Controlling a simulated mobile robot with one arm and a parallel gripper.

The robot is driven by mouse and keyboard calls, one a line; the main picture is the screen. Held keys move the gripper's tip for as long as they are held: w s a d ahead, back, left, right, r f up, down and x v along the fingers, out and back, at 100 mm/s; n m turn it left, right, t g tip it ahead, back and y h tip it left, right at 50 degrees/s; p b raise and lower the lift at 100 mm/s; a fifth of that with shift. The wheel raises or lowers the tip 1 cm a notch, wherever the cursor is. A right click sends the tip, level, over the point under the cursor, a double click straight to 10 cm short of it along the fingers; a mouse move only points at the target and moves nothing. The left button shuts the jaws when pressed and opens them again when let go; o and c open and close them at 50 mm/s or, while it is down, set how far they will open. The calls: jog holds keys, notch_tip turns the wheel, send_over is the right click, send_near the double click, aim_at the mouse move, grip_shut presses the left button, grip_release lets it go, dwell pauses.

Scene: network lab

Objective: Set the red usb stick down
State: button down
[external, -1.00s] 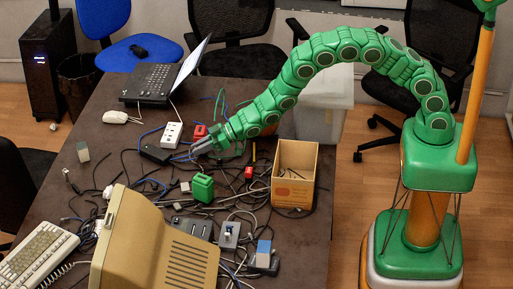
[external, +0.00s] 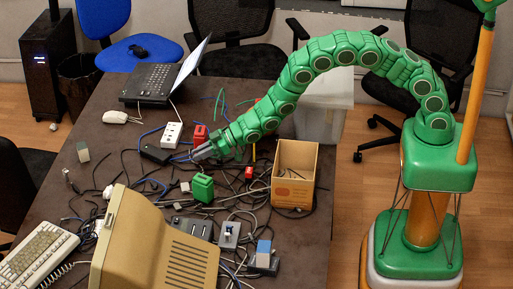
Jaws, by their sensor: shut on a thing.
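My gripper (external: 199,154) is low over the cluttered dark table (external: 110,100), its grey fingers pointing left. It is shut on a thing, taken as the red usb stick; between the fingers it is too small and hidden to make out. A red block (external: 200,134) stands just behind the fingers, apart from them in the picture. A smaller red piece (external: 249,172) lies to the right, near the open box. I cannot tell whether the fingers or what they hold touch the table.
A black adapter (external: 155,154) lies left of the fingers and a white power strip (external: 172,134) behind it. A green block (external: 202,187) stands in front. An open cardboard box (external: 295,190) is at right. Cables cover much of the table; the left front has bare patches.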

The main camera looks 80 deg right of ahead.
aim_at(197, 163)
jog(key=shift+s+f, duration=0.15)
jog(key=shift+f, duration=0.65)
jog(key=shift+s+f, duration=0.15)
jog(key=shift+f, duration=0.2)
jog(key=shift+s+f, duration=0.1)
jog(key=shift+f, duration=0.1)
jog(key=c, duration=1)
grip_release()
jog(key=shift+s+f, duration=0.15)
jog(key=shift+f, duration=0.1)
jog(key=r, duration=0.5)
jog(key=shift+w, duration=0.3)
jog(key=shift+s+d+r, duration=0.4)
jog(key=shift+s+r, duration=1.4)
jog(key=shift+s, duration=0.4)
jog(key=shift+s+d+r, duration=0.35)
jog(key=shift+s+r, duration=1.45)
jog(key=shift+s, duration=0.4)
jog(key=shift+s+d+r, duration=0.4)
jog(key=shift+s+r, duration=1.4)
jog(key=shift+s, duration=0.4)
